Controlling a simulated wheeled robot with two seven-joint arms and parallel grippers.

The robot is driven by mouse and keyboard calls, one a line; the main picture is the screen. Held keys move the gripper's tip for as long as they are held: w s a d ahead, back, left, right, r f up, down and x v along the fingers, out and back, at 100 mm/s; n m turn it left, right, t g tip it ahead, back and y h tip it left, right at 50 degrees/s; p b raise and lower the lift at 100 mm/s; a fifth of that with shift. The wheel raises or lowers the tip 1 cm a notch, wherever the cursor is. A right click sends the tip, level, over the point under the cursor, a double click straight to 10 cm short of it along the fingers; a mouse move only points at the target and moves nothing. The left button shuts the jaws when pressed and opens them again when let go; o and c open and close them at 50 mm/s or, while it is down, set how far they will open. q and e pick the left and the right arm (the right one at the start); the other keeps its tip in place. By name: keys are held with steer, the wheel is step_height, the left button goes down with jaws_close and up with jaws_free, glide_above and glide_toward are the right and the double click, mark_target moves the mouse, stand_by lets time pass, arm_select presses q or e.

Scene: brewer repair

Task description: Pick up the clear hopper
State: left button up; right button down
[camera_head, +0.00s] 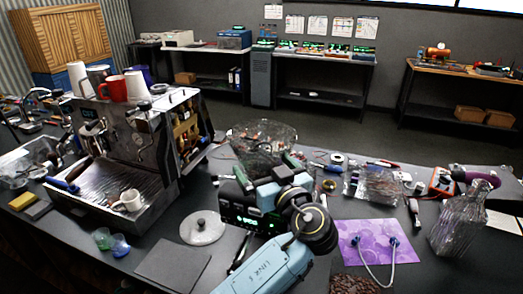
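The clear hopper (265,132) is a see-through, wide-mouthed vessel near the middle of the head view, with its narrower lower part toward me. My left gripper (264,167) is in front of this lower part, with its dark green-edged fingers apart, one on each side. I cannot tell whether the fingers touch the hopper. My pale blue arm and black wrist come up from the bottom and hide part of the area below it. My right gripper is not in view.
A black device with a green display (246,218) stands just below the gripper. An espresso machine (125,140) is at left, with a glass lid (202,228) nearby. A purple mat (372,246) and clear jug (462,217) are at right. A dark mat (172,263) lies at the front.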

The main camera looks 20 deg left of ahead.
arm_select(q)
steer(key=c, duration=0.9)
steer(key=shift+w, duration=0.1)
steer(key=shift+r, duration=0.1)
